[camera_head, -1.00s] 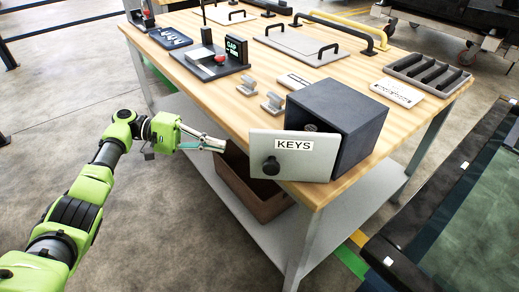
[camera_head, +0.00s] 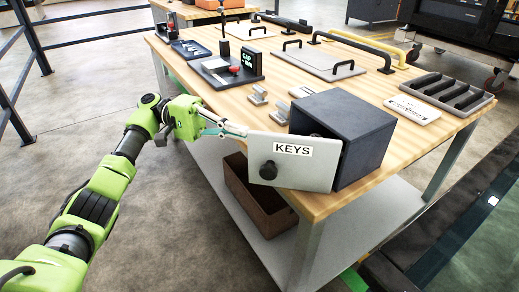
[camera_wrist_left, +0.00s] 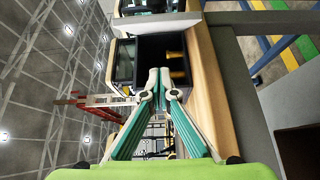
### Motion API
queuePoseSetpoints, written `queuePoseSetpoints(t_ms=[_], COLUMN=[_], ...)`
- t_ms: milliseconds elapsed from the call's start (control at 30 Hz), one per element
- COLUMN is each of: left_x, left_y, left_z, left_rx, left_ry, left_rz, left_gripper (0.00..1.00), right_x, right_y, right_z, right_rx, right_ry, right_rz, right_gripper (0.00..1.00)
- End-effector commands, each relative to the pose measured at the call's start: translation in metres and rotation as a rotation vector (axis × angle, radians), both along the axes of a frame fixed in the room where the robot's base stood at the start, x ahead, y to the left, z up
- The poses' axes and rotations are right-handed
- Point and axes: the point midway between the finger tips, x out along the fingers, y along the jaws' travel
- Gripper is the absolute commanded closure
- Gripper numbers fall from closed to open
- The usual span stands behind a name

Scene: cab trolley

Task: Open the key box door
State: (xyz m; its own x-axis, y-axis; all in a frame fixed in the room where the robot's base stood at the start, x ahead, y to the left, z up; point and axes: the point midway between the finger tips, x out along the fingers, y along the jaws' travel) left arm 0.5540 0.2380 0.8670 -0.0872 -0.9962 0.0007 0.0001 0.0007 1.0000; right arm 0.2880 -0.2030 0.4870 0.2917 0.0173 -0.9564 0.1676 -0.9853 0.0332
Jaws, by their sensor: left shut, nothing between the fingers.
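The key box (camera_head: 365,135) is a dark box on the near edge of the wooden table. Its light grey door (camera_head: 318,172), with a KEYS label and a round black knob (camera_head: 268,170), stands ajar, angled out from the box. A dark gap shows behind the door's top edge. My left gripper (camera_head: 243,132) is shut and empty at the door's upper left edge; whether it touches the door I cannot tell. In the left wrist view its closed fingertips (camera_wrist_left: 158,76) point ahead. My right gripper is not in view.
The wooden table (camera_head: 225,103) holds small grey brackets (camera_head: 258,95), a display stand (camera_head: 235,68), handled plates (camera_head: 318,58) and a slotted tray (camera_head: 445,90). A brown crate (camera_head: 258,195) sits on the lower shelf. Open floor lies left of the table.

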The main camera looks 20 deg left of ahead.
Motion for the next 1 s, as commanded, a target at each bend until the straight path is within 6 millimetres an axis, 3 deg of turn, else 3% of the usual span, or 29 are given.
queuePoseSetpoints(t_ms=[267, 600, 1000], left_x=[-0.007, -0.038, -0.045], left_y=[-0.061, -0.065, -0.066], left_z=[-0.001, -0.001, 0.0], left_rx=[0.0, 0.001, -0.001], left_ry=[0.0, 0.001, 0.001], left_rz=[-0.004, 0.002, 0.002], left_gripper=[1.0, 1.0, 1.0], right_x=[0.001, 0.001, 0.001], right_y=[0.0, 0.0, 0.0], right_z=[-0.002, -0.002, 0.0], right_rx=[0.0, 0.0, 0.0], right_ry=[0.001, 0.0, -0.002], right_rz=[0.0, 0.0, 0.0], right_gripper=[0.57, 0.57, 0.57])
